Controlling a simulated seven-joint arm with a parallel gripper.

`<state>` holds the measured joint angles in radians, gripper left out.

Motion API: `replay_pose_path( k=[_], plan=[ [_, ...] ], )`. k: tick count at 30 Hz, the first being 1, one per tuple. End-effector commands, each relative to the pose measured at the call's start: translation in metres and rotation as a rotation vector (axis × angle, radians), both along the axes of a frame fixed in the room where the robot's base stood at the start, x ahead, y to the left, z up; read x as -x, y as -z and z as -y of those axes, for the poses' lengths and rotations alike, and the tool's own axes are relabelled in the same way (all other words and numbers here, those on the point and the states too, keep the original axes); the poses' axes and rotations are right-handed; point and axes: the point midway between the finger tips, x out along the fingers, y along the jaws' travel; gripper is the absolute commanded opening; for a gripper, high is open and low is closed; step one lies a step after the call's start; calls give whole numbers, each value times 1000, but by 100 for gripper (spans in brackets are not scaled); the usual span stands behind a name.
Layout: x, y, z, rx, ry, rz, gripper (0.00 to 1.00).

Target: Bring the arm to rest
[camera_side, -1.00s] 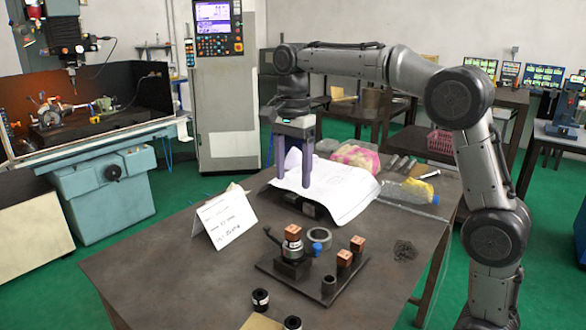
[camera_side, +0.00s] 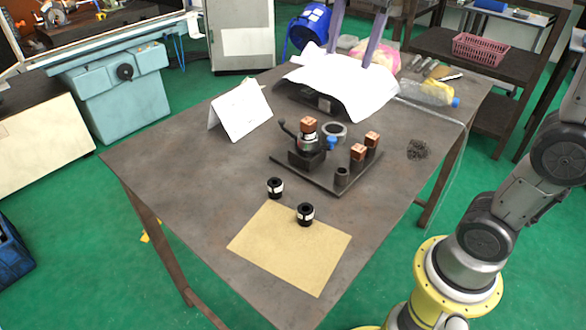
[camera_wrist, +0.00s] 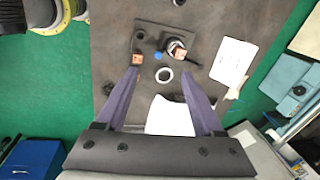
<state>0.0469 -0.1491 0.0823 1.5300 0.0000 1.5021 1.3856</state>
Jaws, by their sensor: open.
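My gripper (camera_side: 350,58) hangs at the top of the side view, its two purple fingers apart and empty, over the far part of the white paper (camera_side: 350,95). In the wrist view my gripper (camera_wrist: 159,72) is open with nothing between the fingers. The chuck (camera_side: 306,150) stands on a dark baseplate (camera_side: 312,181), with a lever at its left, a blue part at its right and a copper-coloured block (camera_side: 309,125) on top. Two more copper-coloured blocks (camera_side: 358,152) (camera_side: 372,139) sit on the plate's right side, near a bare post (camera_side: 342,176).
A grey ring (camera_side: 334,131) lies behind the chuck. A folded white card (camera_side: 241,108) stands left. Two black cylinders (camera_side: 274,187) (camera_side: 305,214) stand near a tan sheet (camera_side: 290,248). A bottle (camera_side: 428,92) and dark shavings (camera_side: 418,149) lie right. The table's left front is clear.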

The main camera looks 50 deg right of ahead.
Motion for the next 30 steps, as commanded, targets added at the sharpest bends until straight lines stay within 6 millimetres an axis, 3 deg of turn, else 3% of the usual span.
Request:
replay_pose_path(
  k=[1, 3, 8, 15, 18, 21, 30],
  plan=[
    [22, 1, -3, 12, -60, 30, 69],
    [46, 7, -6, 35, -164, 69, 69],
    [96, 36, -11, 111, -437, 151, 69],
    [149, 105, -15, 284, -916, 240, 69],
    [156, 130, -15, 352, -1099, 245, 69],
    [155, 143, -15, 402, -1237, 241, 69],
    [149, 140, -15, 467, -1363, 255, 69]
  ],
)
